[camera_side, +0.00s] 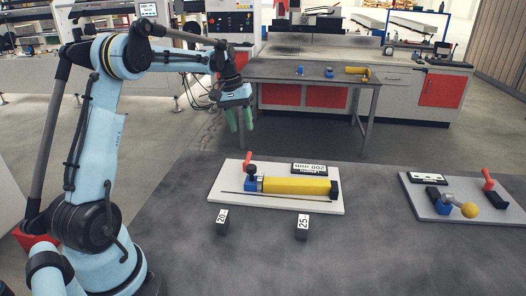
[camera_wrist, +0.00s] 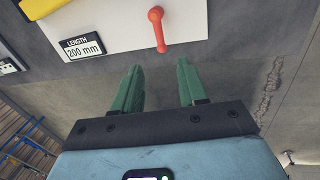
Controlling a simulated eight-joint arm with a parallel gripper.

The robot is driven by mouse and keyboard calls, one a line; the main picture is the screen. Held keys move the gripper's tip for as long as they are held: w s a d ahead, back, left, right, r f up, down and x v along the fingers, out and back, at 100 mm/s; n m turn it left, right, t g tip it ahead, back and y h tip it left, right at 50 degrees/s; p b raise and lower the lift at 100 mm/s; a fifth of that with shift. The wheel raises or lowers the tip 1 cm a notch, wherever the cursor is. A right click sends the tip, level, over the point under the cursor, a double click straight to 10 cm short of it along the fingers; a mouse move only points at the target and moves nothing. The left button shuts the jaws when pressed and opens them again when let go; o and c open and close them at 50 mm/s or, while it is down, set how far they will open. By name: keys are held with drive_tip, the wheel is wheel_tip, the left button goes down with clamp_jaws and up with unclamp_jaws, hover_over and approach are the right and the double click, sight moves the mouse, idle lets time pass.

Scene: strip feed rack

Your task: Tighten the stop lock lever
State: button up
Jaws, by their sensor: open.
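A red lever (camera_side: 249,161) stands upright beside a blue block (camera_side: 250,181) at the left end of a white board (camera_side: 232,206) on the dark table. The red lever also shows at the top of the wrist view (camera_wrist: 157,29). My gripper (camera_side: 239,128) hangs in the air above and behind the board, green fingers pointing down. In the wrist view my gripper (camera_wrist: 160,65) is open and empty, its fingers apart, with the lever beyond the fingertips and not touching them. A second red lever (camera_side: 488,180) stands on a grey board (camera_side: 430,207) at the right.
Black blocks marked 20 (camera_side: 222,222) and 25 (camera_side: 301,228) stand in front. The grey board holds a yellow ball (camera_side: 469,210). The table between the boards is clear.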

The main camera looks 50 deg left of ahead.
drive_tip(key=shift+s+a+r, duration=0.15)
drive_tip(key=shift+a+r, duration=0.05)
drive_tip(key=shift+r, duration=0.9)
drive_tip(key=shift+d, duration=0.1)
drive_tip(key=s+d+r+m+t+y, duration=0.1)
drive_tip(key=s+d+r+m, duration=0.1)
drive_tip(key=d, duration=0.5)
drive_tip(key=s+d+r+m+t+y, duration=0.1)
drive_tip(key=s+d+r+m, duration=0.1)
drive_tip(key=d, duration=0.5)
drive_tip(key=s+d+f+m+t, duration=0.3)
drive_tip(key=s+d+f+m, duration=0.1)
drive_tip(key=s+d, duration=0.5)
drive_tip(key=shift+s+d+f+t, duration=0.3)
drive_tip(key=shift+d+f+t, duration=0.15)
drive_tip(key=shift+d, duration=0.5)
